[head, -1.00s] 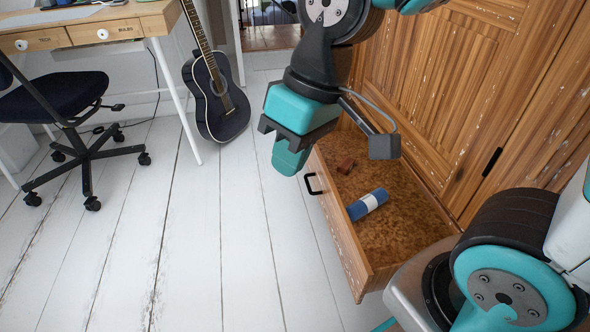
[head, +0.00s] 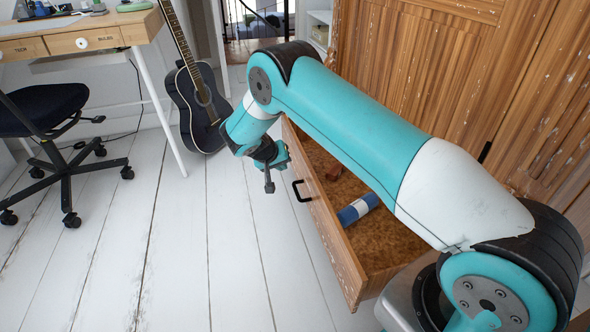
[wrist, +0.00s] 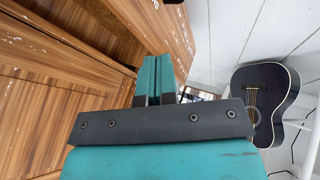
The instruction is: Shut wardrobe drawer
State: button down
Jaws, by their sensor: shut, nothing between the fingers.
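The wardrobe drawer (head: 335,235) is pulled open in the head view, at the foot of the wooden wardrobe (head: 430,75). Its black handle (head: 301,191) is on the front panel. Inside lie a blue roll with a pale band (head: 358,209) and a reddish-brown block (head: 334,172), partly hidden by my arm. My gripper (head: 281,154) is near the drawer front's far end, beyond the handle and apart from it; my wrist partly hides it. In the wrist view, my gripper's teal fingers (wrist: 160,75) are together and empty. Worn wood of the furniture (wrist: 60,105) fills the left there.
A dark guitar (head: 197,108) leans left of my gripper and also shows in the wrist view (wrist: 265,100). A desk (head: 80,38) and a black office chair (head: 50,130) stand at the left. White floorboards before the drawer are clear.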

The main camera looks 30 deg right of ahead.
aim_at(308, 174)
jog(key=d+f+b, duration=0.2)
jog(key=d, duration=0.1)
jog(key=d+f+b, duration=0.2)
jog(key=d+f, duration=0.1)
jog(key=w+d+f+b, duration=0.1)
jog(key=d+f+b, duration=0.1)
jog(key=d, duration=0.1)
jog(key=shift+f, duration=0.25)
jog(key=shift+d, duration=0.1)
